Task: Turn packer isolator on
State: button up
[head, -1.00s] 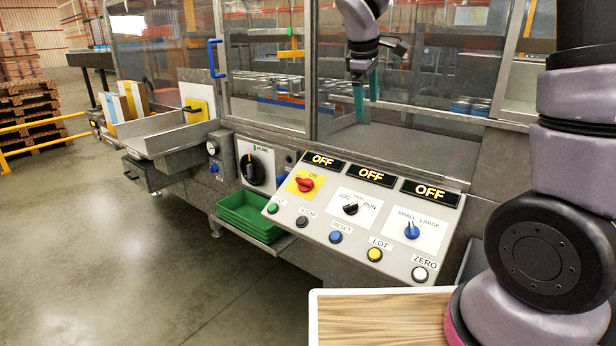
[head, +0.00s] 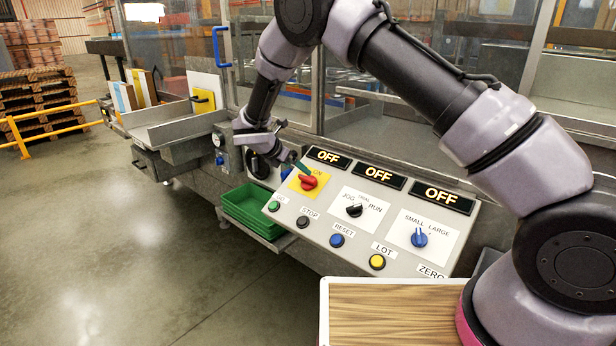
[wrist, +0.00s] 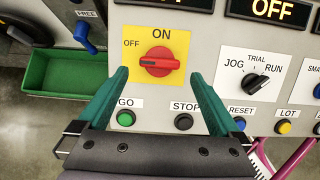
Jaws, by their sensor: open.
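The packer isolator is a red rotary knob (head: 308,182) on a yellow plate at the left of the sloped control panel. In the head view my gripper (head: 301,167) is at the knob, partly hidden by my wrist. I cannot tell whether a finger touches the panel.
The panel also has a JOG/TRIAL/RUN knob (head: 354,210), a blue SMALL/LARGE knob (head: 419,237) and several push buttons, including green GO (wrist: 125,118) and black STOP (wrist: 183,122). Displays (head: 379,175) read OFF. A green tray (head: 250,208) sits at left below. Glass guards stand behind.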

aim_at(309, 181)
jog(key=x, duration=0.8)
jog(key=shift+w+d+f, duration=0.15)
jog(key=shift+w+f, duration=0.05)
jog(key=shift+w, duration=0.05)
jog(key=c, duration=1.1)
jog(key=shift+o, duration=0.2)
